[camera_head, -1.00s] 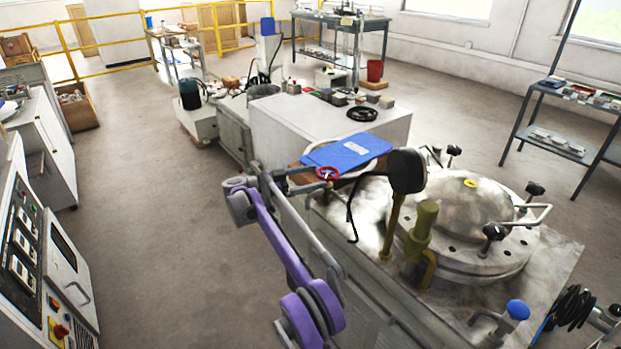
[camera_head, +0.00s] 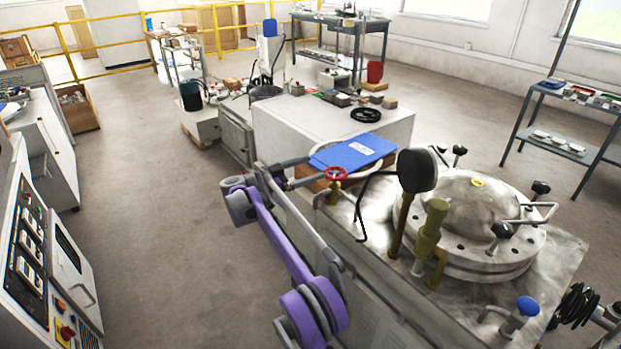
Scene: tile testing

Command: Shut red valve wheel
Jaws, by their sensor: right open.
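The small red valve wheel (camera_head: 338,174) sits on a brass valve stem at the left back corner of the steel vessel bench, just in front of the blue folder.
A domed steel vessel (camera_head: 468,215) with clamps stands right of the wheel. A black round gauge (camera_head: 417,170) and a brass valve (camera_head: 430,235) rise in front of it. A blue folder (camera_head: 353,151) lies behind the wheel. The floor on the left is clear.

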